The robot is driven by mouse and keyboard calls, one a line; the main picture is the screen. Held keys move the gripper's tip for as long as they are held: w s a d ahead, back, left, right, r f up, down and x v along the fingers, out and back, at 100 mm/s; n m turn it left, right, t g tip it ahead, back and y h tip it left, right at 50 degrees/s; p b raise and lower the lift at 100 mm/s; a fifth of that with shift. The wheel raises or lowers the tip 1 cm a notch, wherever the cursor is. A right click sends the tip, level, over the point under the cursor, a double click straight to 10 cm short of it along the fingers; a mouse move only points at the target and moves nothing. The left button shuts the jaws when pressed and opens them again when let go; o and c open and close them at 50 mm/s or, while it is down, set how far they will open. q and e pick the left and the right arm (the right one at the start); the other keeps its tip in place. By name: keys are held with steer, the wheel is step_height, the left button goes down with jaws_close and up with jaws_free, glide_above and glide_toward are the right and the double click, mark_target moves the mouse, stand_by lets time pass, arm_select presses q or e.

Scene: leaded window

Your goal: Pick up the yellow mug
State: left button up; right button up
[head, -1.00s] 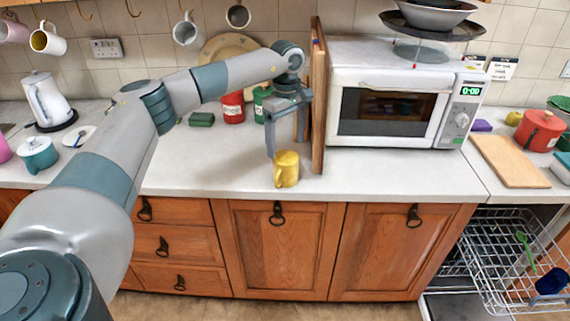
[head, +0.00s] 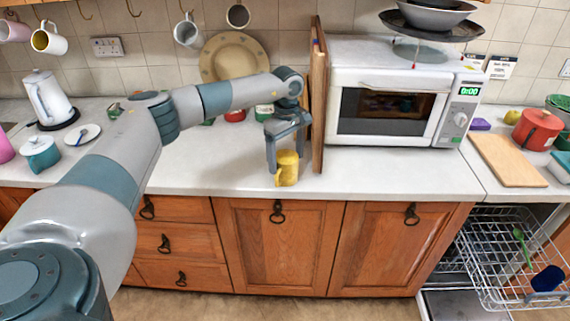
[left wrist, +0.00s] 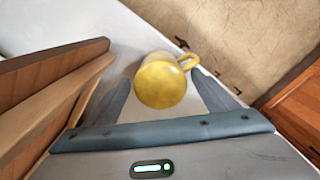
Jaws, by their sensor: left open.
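My left gripper (head: 286,160) is open and points down over the mug. In the left wrist view the left gripper (left wrist: 163,98) has one finger on each side of the mug, with gaps visible. My right gripper is not in view.
Upright wooden boards (head: 319,100) stand close to the right of the mug, beside the white microwave (head: 390,95). Red and green canisters (head: 235,115) are behind my arm. The counter (head: 220,175) left of the mug is clear. An open dishwasher rack (head: 500,255) is at lower right.

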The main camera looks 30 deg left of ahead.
arm_select(q)
steer(key=shift+f, duration=0.5)
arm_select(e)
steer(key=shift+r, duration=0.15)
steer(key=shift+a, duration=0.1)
arm_select(q)
steer(key=c, duration=1.4)
steer(key=shift+r, duration=0.15)
